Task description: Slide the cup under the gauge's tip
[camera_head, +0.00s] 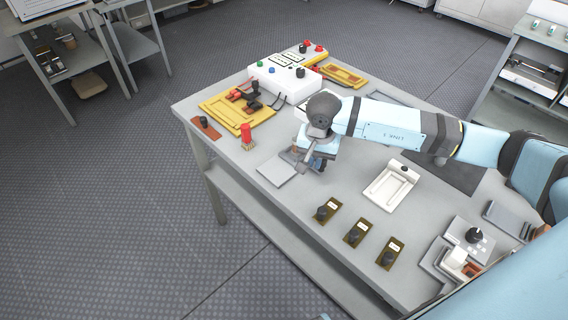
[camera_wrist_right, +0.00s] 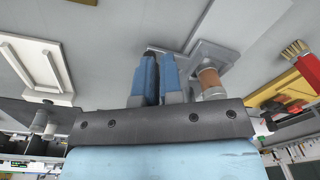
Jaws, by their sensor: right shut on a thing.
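My right gripper (camera_head: 312,162) is low over the table, at a small grey stand (camera_head: 284,157). In the right wrist view its two blue fingers (camera_wrist_right: 158,72) are close together on a narrow dark part, mostly hidden between them. A brown cylinder with pale grey ends (camera_wrist_right: 210,80) is right beside the fingers, in front of a grey square frame (camera_wrist_right: 222,52). I cannot tell which part is the cup and which is the gauge's tip. The arm hides much of this spot in the head view. My left gripper is not in view.
A flat grey plate (camera_head: 277,173) lies left of the gripper. A red-handled brush (camera_head: 247,136), yellow trays (camera_head: 240,112) and a white box (camera_head: 287,82) stand behind. A white tray (camera_head: 391,187) is to the right. Several dark-knobbed blocks (camera_head: 357,233) line the front.

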